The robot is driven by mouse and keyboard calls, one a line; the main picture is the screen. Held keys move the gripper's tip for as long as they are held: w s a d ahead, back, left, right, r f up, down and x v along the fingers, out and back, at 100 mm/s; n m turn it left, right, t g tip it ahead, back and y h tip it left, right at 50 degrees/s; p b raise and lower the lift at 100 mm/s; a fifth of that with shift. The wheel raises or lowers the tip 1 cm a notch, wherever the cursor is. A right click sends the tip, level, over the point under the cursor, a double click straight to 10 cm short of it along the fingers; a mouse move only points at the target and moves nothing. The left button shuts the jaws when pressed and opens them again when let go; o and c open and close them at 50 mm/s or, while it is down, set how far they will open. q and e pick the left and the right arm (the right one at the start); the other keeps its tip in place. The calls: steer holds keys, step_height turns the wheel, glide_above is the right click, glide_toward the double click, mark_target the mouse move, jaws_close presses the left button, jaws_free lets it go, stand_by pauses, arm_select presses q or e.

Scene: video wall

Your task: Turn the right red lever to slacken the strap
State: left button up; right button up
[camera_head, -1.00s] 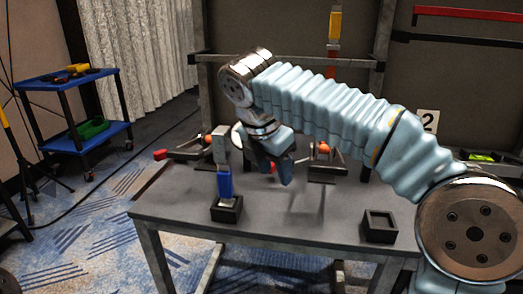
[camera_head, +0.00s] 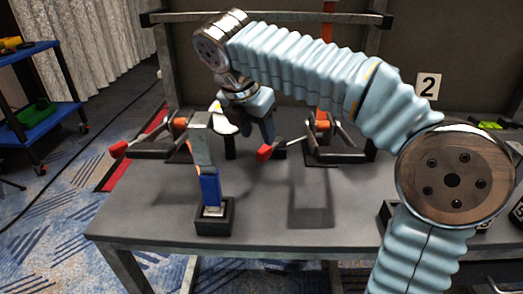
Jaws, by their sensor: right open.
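The right red lever (camera_head: 264,153) has a red grip on a thin rod. The rod runs right to a dark ratchet base (camera_head: 336,152) on the table, with orange strap (camera_head: 323,119) at it. More orange strap (camera_head: 327,30) hangs above, behind my arm. My right gripper (camera_head: 250,132) points down, open and empty, just above and behind the red grip in the picture. Whether it touches the grip I cannot tell. The left red lever (camera_head: 118,149) sits on a similar ratchet (camera_head: 160,148) at the table's left. My left gripper is not in view.
A grey and blue tool (camera_head: 209,187) stands in a black holder (camera_head: 214,219) on the table (camera_head: 285,222), in front of the gripper. A blue cart (camera_head: 40,125) stands at the left. The middle front of the table is clear.

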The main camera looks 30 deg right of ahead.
mark_target(263, 149)
steer(key=b+x, duration=0.1)
steer(key=x, duration=0.5)
jaws_close()
stand_by(0.3)
